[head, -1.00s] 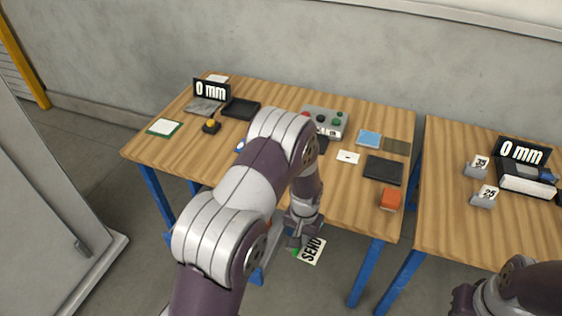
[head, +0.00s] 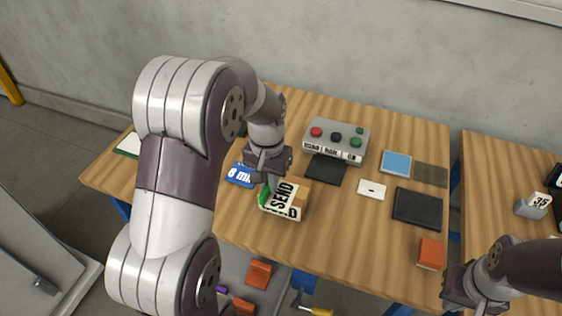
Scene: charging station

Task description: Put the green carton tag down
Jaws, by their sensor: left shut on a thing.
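My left gripper (head: 268,178) is shut on the green carton tag (head: 264,193), whose green edge shows just below the fingers. It is above the front part of the wooden table, left of centre. A white face reading "SEND" (head: 284,194) shows beside the green edge. A small brown carton (head: 303,189) shows right behind it, with more black lettering on white below. I cannot tell whether the tag touches the carton or the table. My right gripper (head: 456,293) is at the lower right, near the table's front edge; its jaws are unclear.
A button box (head: 336,141) stands at the back with a dark pad (head: 326,168) before it. A blue card (head: 240,174) lies left of the gripper. A white card (head: 371,189), black tray (head: 417,208) and orange block (head: 431,253) lie to the right. The table's front middle is bare.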

